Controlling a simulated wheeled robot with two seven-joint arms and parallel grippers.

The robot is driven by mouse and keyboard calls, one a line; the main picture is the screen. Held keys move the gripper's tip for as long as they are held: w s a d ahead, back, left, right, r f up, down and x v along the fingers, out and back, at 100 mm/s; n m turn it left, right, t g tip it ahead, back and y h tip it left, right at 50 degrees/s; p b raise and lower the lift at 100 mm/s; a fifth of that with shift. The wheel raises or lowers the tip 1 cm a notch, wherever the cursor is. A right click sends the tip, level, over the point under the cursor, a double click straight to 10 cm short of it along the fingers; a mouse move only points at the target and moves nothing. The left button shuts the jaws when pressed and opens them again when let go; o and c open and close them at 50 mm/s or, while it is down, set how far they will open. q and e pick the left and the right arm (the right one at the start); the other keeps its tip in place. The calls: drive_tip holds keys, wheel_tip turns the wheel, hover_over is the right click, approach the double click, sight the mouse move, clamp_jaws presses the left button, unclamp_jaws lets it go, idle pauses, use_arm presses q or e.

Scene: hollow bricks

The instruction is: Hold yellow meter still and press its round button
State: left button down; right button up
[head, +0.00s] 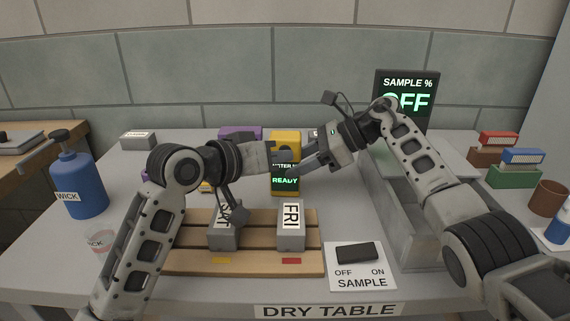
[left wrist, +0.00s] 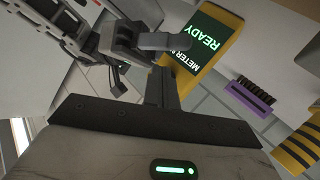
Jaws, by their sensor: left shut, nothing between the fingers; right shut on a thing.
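The yellow meter (head: 286,138) stands upright at the back middle of the table, its dark screen reading READY. It also shows in the left wrist view (left wrist: 187,78). My right gripper (head: 304,162) reaches in from the right and is shut on the meter; its dark fingers (left wrist: 165,41) lie across the meter in the left wrist view. My left gripper (head: 284,158) is shut and empty, its fingertips (left wrist: 162,72) close in front of the meter. I cannot tell whether they touch it. The round button is not visible, probably hidden behind the grippers.
A wooden rack in front holds two grey bricks, one labelled FRI (head: 291,238). A SAMPLE switch (head: 356,252) lies front right. The SAMPLE % screen (head: 405,85) reads OFF. A blue bottle (head: 77,188) stands left. A purple brush (left wrist: 250,96) lies beyond the meter.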

use_arm(q)
drive_tip(key=shift+s, duration=0.5)
drive_tip(key=shift+s, duration=0.15)
drive_tip(key=s, duration=0.5)
drive_tip(key=shift+s+a, duration=0.2)
drive_tip(key=shift+s, duration=0.15)
idle(0.3)
use_arm(e)
drive_tip(key=o, duration=1)
